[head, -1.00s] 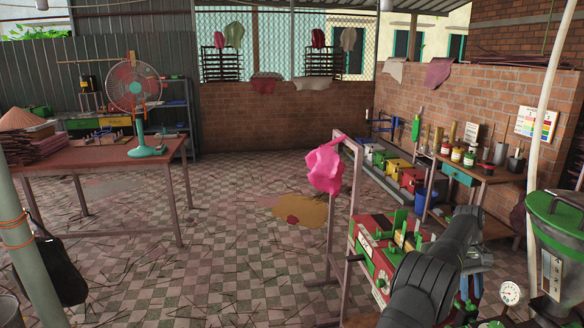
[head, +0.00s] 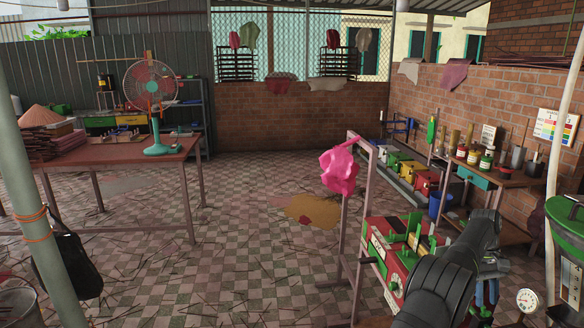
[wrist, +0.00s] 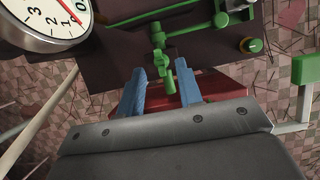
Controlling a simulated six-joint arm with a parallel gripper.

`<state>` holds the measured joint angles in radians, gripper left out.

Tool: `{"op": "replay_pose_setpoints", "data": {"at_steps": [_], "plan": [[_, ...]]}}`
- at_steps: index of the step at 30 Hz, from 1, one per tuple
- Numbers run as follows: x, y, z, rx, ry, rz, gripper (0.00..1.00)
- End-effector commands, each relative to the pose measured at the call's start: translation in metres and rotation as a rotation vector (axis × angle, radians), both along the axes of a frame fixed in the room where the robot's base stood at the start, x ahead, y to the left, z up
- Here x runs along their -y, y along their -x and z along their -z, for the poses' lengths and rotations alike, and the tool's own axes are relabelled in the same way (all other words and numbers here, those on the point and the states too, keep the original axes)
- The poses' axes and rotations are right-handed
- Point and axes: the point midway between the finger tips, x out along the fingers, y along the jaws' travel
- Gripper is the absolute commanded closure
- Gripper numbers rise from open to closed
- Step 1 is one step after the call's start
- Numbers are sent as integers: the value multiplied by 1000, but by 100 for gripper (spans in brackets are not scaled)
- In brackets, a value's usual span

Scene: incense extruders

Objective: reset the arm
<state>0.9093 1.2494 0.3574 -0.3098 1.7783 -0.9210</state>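My gripper shows in the wrist view as two blue fingers (wrist: 160,80) held apart, with nothing clasped between them. In the head view my black arm reaches in at the lower right, and my gripper (head: 487,292) is a partly hidden blue shape beside the red and green machine (head: 391,257).
A pressure gauge (wrist: 45,20) is close to the gripper at upper left in the wrist view; the gauge (head: 527,300) also shows in the head view. A green-lidded hopper (head: 567,225) stands at right. A pink cloth (head: 339,170) hangs on a frame. Open floor lies left.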

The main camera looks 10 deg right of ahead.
Motion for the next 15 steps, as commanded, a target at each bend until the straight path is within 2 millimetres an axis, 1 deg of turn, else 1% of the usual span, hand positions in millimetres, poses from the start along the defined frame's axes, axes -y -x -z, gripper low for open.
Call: {"op": "replay_pose_setpoints", "data": {"at_steps": [3,6,15], "plan": [[1,-7,-15,1,2,-1,67],[0,-12,-26,1,2,0,67],[0,-20,-46,1,0,1,67]]}}
